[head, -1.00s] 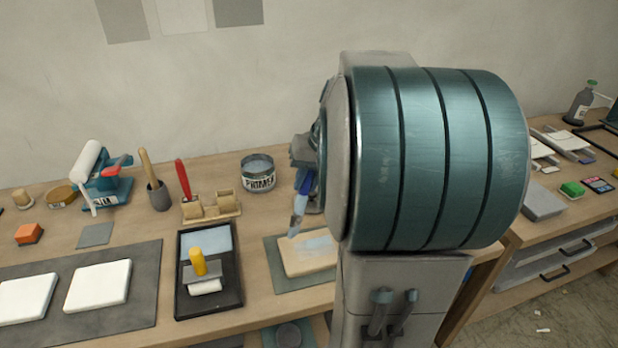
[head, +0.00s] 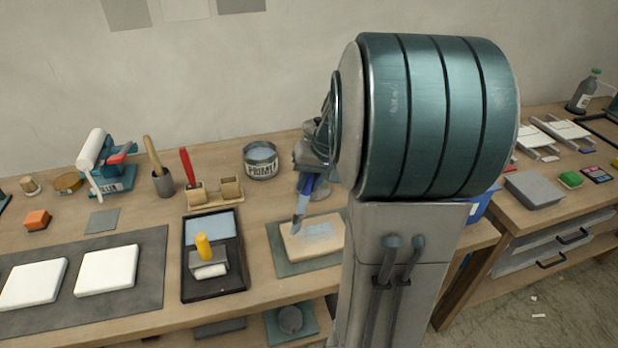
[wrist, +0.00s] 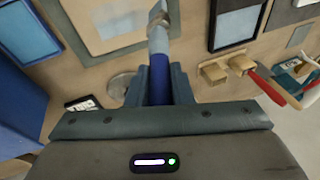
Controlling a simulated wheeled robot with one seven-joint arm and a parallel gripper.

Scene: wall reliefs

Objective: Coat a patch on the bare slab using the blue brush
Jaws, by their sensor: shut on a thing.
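My gripper (head: 306,172) is shut on the blue brush (head: 305,187), which points down with its pale bristles lowest. The wrist view also shows the gripper (wrist: 159,85) closed around the blue handle (wrist: 159,65). The bristles are at the upper left part of a beige slab (head: 297,252); I cannot tell whether they touch it. The slab lies on a grey-green mat (head: 284,266) and bears a pale blue, uneven patch (head: 318,231). The primer can (head: 261,170) stands open behind, to the left of the brush. My arm hides the slab's right end.
A black tray (head: 213,290) with pale blue liquid holds a yellow-handled tool (head: 204,248). Behind it stands a wooden holder (head: 215,199) with a red-handled tool (head: 188,166). Two white slabs (head: 105,270) lie on a grey mat (head: 142,312) at left.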

